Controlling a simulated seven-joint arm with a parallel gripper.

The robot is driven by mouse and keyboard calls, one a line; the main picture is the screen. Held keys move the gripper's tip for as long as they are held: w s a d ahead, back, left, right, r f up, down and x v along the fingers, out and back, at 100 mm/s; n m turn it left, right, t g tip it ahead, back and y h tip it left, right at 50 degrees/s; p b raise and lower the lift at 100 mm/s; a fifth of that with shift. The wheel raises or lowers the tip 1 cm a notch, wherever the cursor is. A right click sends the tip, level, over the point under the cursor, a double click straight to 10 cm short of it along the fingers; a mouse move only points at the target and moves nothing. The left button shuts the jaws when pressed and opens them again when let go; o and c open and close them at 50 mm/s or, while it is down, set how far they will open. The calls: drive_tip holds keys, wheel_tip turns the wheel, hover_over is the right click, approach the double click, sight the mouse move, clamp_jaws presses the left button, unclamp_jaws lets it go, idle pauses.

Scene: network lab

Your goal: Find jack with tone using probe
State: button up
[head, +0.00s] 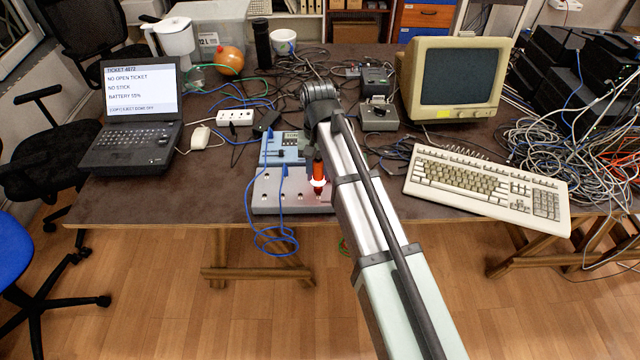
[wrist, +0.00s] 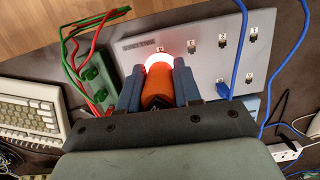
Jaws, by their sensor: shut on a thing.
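My gripper (wrist: 158,90) is shut on an orange probe (wrist: 157,93). In the head view the probe (head: 318,170) stands roughly upright, with a bright white and red glow near its lower end. The probe is over the grey jack panel (wrist: 225,25), which has several small jacks. The glowing end is at or just above a jack near the panel's edge; I cannot tell if it touches. In the head view the panel (head: 264,203) lies at the table's front edge, and my arm hides its right side. A blue cable (wrist: 240,50) runs to one of the panel's jacks.
A green box (wrist: 96,80) with red and green leads lies beside the panel. A blue device (head: 281,147) sits behind the panel. A laptop (head: 135,110) is at left, a keyboard (head: 487,186) and monitor (head: 455,80) at right. Loose cables cover the table's middle and right.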

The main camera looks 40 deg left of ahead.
sight(318, 160)
drive_tip(key=shift+r, duration=1.75)
